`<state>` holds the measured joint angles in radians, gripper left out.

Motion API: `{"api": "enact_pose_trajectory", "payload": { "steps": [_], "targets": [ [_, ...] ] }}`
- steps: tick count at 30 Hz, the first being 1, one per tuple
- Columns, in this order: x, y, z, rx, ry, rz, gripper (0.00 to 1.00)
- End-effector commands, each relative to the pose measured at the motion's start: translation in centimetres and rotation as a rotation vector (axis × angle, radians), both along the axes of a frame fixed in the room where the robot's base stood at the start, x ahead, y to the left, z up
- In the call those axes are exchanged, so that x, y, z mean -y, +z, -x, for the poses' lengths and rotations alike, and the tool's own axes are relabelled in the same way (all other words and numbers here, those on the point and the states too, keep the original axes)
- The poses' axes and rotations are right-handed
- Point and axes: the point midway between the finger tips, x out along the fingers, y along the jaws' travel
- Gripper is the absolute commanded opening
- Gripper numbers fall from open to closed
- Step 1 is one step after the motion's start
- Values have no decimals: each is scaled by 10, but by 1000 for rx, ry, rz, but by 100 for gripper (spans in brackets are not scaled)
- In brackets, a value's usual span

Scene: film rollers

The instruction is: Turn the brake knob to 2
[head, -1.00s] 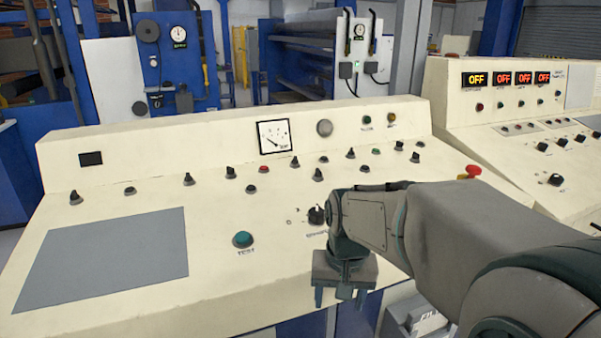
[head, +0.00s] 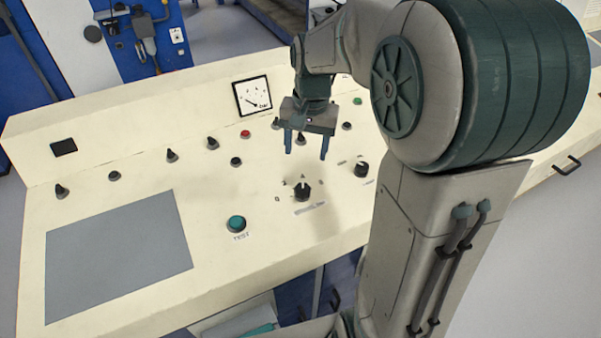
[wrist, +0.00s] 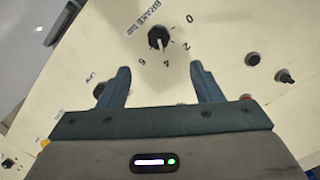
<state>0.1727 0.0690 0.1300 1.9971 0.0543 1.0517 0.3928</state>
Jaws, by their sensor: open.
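The brake knob (head: 302,191) is a black round knob with a white pointer mark on the cream console. It also shows in the wrist view (wrist: 159,38), next to the printed word BRAKE and the numbers 0, 2, 4 and 6. Its white mark points roughly at 4. My gripper (head: 306,154) is open and empty, with its fingers pointing down above the console. In the head view it appears beyond the knob. In the wrist view its fingertips (wrist: 160,68) stand apart on either side below the knob and do not touch it.
A teal TEST button (head: 236,223) lies left of the knob, and another black knob (head: 361,170) is to its right. Several small switches line the console behind, below a gauge (head: 252,96). A flat grey plate (head: 118,255) covers the left part.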

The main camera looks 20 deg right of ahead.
Motion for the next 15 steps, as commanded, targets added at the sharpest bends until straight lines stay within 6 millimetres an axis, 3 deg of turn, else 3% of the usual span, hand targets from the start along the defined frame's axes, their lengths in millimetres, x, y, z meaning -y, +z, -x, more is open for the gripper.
{"api": "enact_pose_trajectory", "payload": {
  "steps": [15],
  "targets": [
    [-5,-100,-1,-5,-2,0,59]
  ]
}}
